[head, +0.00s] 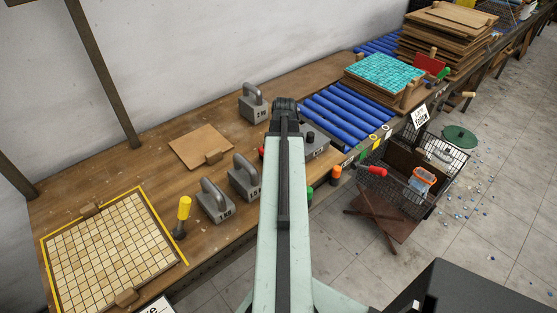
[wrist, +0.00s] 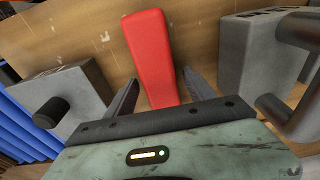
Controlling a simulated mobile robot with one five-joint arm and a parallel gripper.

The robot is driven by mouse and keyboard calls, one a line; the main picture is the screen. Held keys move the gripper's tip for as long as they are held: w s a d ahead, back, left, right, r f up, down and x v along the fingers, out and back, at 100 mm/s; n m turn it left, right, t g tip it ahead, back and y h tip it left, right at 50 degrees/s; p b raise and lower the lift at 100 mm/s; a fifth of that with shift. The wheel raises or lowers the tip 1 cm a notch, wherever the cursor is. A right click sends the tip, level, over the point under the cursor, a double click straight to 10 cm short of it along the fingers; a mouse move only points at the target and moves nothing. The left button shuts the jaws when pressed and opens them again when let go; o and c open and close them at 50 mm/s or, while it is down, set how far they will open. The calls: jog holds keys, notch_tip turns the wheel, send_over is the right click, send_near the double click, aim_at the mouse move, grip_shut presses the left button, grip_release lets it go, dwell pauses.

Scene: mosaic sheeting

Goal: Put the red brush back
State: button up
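A long red block-like handle (wrist: 147,45), likely the red brush, lies on the wooden table between my fingers in the wrist view. My gripper (wrist: 161,76) is open, one finger on each side of it; a gap shows at the right finger, and the left finger is close to its edge. No bristles show. In the head view my arm hides most of this spot; only a small red bit (head: 262,152) shows left of the arm. A yellow-handled brush or tool (head: 183,213) stands on the table at left.
A tile sheet (head: 110,250) lies within a yellow outline. A wire crate (head: 420,165) stands off the table's front edge.

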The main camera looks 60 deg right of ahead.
jog(key=shift+r, duration=0.15)
notch_tip(320, 180, up, 12)
jog(key=s+p, duration=0.1)
jog(key=p, duration=1.1)
jog(key=shift+s+a, duration=0.2)
jog(key=shift+s, duration=0.05)
jog(key=w+a+n, duration=0.2)
jog(key=w+a, duration=1.5)
jog(key=a, duration=0.3)
jog(key=w+a, duration=0.3)
jog(key=a, duration=1.2)
jog(key=w+a+n+g, duration=0.1)
jog(key=w+a, duration=0.2)
jog(key=a, duration=1.1)
jog(key=shift+a+n, duration=0.3)
jog(key=shift+a, duration=0.05)
